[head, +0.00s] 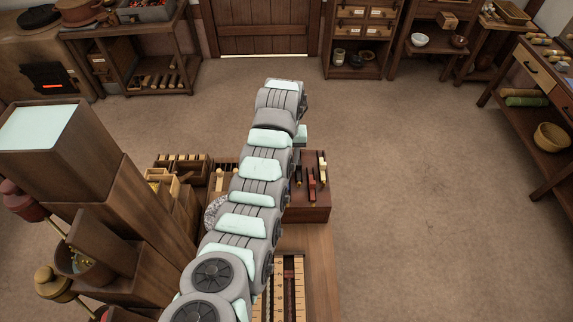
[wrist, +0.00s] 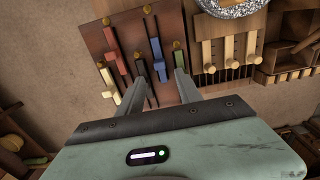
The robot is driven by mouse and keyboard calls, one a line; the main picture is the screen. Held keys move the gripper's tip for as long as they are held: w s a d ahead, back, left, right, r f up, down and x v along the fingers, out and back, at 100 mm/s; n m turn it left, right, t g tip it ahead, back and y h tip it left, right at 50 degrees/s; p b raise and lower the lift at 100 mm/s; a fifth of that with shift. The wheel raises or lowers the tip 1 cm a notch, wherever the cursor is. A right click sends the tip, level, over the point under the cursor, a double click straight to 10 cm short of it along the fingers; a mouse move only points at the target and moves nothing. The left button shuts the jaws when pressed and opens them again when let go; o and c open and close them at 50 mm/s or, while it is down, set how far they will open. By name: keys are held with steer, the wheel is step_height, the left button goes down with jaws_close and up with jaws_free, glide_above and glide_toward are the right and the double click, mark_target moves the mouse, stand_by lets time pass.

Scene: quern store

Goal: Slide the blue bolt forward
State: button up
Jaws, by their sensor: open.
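The lower end of the blue bolt shows between the fingertips, and I see no contact with either finger. How far the fingertips are above the board is unclear. In the head view my arm covers the gripper and part of the board (head: 318,214).
A red bolt (wrist: 115,50) and a pale yellow bolt (wrist: 109,82) lie left of the blue one on the board. A rack with pale wooden sliders (wrist: 228,50) stands to the right. A round speckled stone (wrist: 232,8) is above it. Open floor (head: 420,190) lies right of the workbench.

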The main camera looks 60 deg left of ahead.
step_height(320, 180, up, 4)
steer(key=shift+r, duration=0.1)
stand_by(0.7)
